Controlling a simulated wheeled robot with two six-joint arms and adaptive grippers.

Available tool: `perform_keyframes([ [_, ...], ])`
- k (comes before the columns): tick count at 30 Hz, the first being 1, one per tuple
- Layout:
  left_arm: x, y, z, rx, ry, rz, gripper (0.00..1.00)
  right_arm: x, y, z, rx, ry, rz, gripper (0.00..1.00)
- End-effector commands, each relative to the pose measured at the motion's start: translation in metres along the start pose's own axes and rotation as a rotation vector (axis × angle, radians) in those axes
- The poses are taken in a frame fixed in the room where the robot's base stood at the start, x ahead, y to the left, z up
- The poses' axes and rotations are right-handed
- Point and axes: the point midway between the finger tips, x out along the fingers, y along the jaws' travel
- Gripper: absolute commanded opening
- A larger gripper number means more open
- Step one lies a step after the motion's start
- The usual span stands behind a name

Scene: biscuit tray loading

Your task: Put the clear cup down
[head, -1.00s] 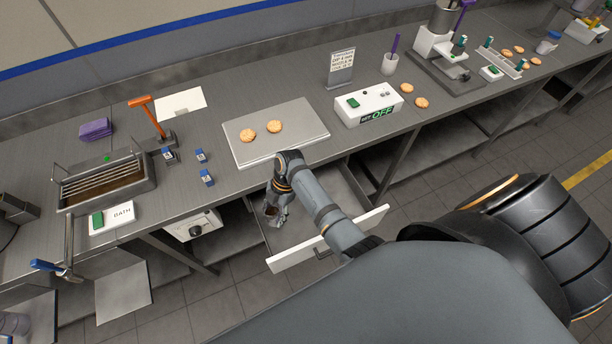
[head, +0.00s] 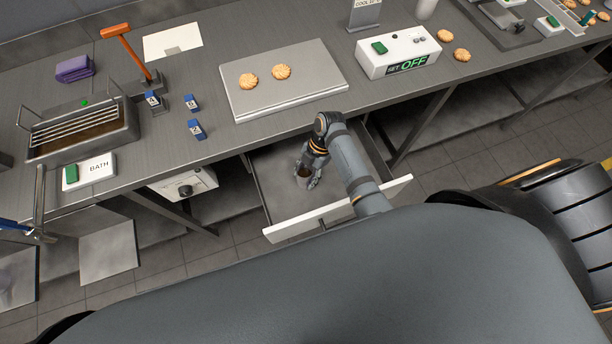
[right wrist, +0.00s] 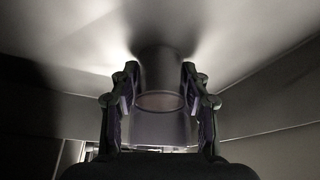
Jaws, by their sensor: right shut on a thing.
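My right gripper (head: 308,172) is inside the open drawer (head: 285,232) below the counter. It is shut on the clear cup (head: 303,171), which looks small and brownish in the head view. In the right wrist view the see-through cup (right wrist: 160,128) stands between the two fingers (right wrist: 160,95), with a ring-shaped edge showing. The drawer floor and walls lie around it. I cannot tell whether the cup's base touches the drawer floor. My left gripper is not in view.
A baking tray (head: 315,105) with two biscuits lies on the counter above the drawer. A white switch box (head: 398,50) reading OFF stands to its right. A wire-racked bath (head: 80,130) and small blue-marked blocks (head: 195,129) are to the left.

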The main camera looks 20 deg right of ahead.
Motion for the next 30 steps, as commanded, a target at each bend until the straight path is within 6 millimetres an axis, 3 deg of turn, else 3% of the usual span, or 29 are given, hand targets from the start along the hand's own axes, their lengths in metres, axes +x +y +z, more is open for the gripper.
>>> perform_keyframes([
  [5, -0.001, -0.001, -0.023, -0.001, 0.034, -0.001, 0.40, -0.001, 0.000, 0.000, 0.000, -0.001, 0.001, 0.04],
  [10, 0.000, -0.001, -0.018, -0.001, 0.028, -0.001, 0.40, 0.002, 0.001, 0.001, 0.000, -0.001, 0.002, 0.04],
  [11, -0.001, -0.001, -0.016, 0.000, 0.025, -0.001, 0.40, 0.002, 0.001, 0.001, 0.000, -0.002, 0.002, 0.51],
  [15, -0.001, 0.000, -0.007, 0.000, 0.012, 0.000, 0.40, 0.001, 0.001, 0.001, 0.000, -0.001, 0.002, 0.69],
  [25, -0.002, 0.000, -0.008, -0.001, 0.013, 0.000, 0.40, -0.002, 0.001, 0.000, 0.000, -0.001, 0.002, 0.69],
  [30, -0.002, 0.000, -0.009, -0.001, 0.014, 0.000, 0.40, -0.028, 0.002, 0.001, 0.000, -0.005, 0.006, 0.69],
])
